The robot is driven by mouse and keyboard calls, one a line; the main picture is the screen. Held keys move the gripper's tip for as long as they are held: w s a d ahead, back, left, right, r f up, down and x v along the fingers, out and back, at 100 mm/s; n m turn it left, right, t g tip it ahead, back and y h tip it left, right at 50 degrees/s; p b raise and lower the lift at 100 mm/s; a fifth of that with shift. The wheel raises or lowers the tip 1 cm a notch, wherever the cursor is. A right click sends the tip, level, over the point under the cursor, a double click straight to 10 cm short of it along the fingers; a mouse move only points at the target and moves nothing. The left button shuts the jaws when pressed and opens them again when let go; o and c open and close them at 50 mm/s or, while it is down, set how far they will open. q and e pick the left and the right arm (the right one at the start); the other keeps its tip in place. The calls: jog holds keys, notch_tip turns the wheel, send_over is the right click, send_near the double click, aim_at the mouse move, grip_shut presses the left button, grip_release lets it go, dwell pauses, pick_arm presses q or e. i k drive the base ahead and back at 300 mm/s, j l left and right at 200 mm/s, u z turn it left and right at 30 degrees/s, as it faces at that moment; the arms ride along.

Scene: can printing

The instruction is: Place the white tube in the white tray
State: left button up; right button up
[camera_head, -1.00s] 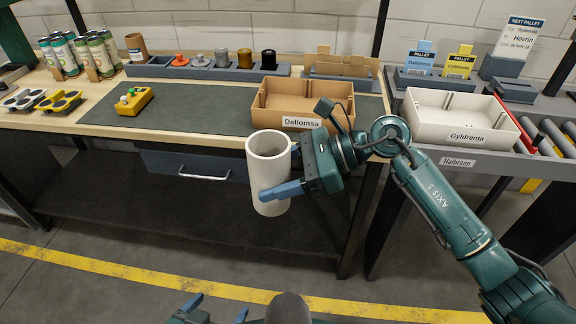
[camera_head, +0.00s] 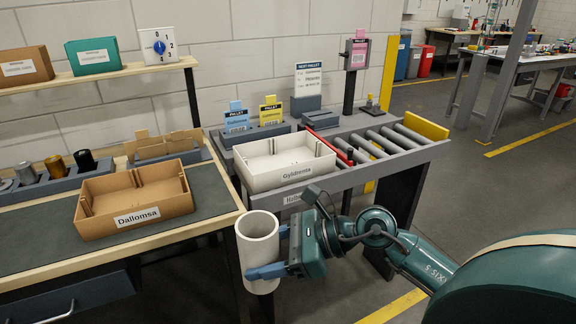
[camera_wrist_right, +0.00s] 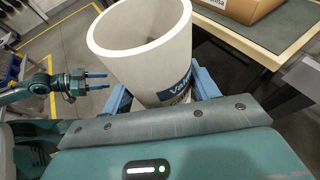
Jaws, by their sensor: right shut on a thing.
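The white tube (camera_head: 258,248) is a hollow open-ended cylinder, held upright in front of the table edge. My right gripper (camera_head: 270,252) is shut on its side, with blue fingers around it. In the right wrist view the tube (camera_wrist_right: 150,50) shows its open rim and part of a printed label between the fingers. The white tray (camera_head: 285,164), labelled Gyldrenta, sits on the side table behind and above the tube; it looks empty. My left gripper (camera_wrist_right: 95,80) shows only in the right wrist view, open and empty.
A brown tray (camera_head: 135,200) labelled Dallomsa stands on the workbench left of the white tray. A roller conveyor (camera_head: 380,142) lies right of the white tray. Pallet card holders (camera_head: 255,132) stand behind it. The table's front edge lies between tube and tray.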

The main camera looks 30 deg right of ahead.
aim_at(272, 164)
jog(key=i+l+z, duration=0.15)
jog(key=l, duration=0.25)
jog(key=i+l+z, duration=0.15)
jog(key=l, duration=0.25)
jog(key=i+z, duration=0.2)
jog(key=i, duration=0.45)
jog(key=i+j, duration=0.4)
jog(key=j, duration=0.1)
